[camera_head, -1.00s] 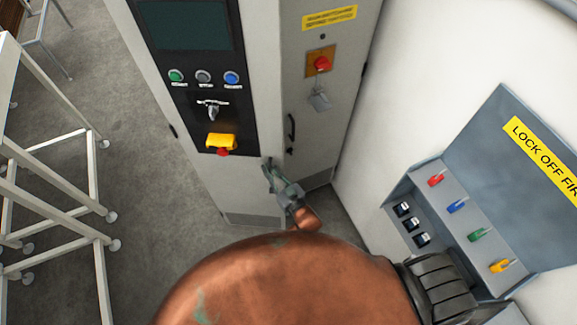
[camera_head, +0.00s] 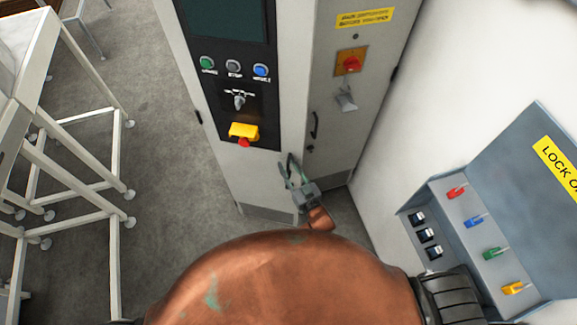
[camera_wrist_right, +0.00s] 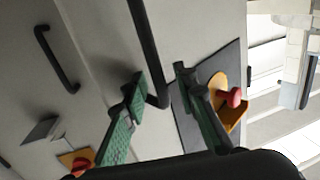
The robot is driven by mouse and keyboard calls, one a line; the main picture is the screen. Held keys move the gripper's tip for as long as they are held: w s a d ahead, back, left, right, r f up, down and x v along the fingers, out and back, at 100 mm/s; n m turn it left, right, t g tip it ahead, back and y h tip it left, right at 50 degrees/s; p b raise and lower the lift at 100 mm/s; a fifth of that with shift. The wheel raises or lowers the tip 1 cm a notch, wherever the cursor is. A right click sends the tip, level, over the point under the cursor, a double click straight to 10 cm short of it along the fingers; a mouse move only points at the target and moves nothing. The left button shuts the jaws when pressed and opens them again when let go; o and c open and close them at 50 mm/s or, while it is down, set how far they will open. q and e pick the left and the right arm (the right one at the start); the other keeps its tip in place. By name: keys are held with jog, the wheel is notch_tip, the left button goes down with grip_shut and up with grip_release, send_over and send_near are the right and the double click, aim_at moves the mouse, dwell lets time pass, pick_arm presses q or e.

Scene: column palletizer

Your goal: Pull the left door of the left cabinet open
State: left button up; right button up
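The grey cabinet's left door (camera_head: 268,185) carries a dark control panel with a screen, buttons and a yellow-and-red stop button (camera_head: 243,131). It looks closed. In the right wrist view, a black bar handle (camera_wrist_right: 146,45) stands beside this panel. My right gripper (camera_head: 288,163) is at the lower right of this door in the head view. In the wrist view its green-padded fingers (camera_wrist_right: 160,82) are apart, with the handle's end showing between the fingertips. I cannot tell whether they touch it. My left gripper is out of view.
The neighbouring cabinet face has its own black handle (camera_head: 314,125) and a red switch (camera_head: 351,63). A lock-off station (camera_head: 540,150) hangs on the wall at right. White metal frames (camera_head: 118,160) stand at left. Grey floor between is clear.

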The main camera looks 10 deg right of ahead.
jog(key=v, duration=1.2)
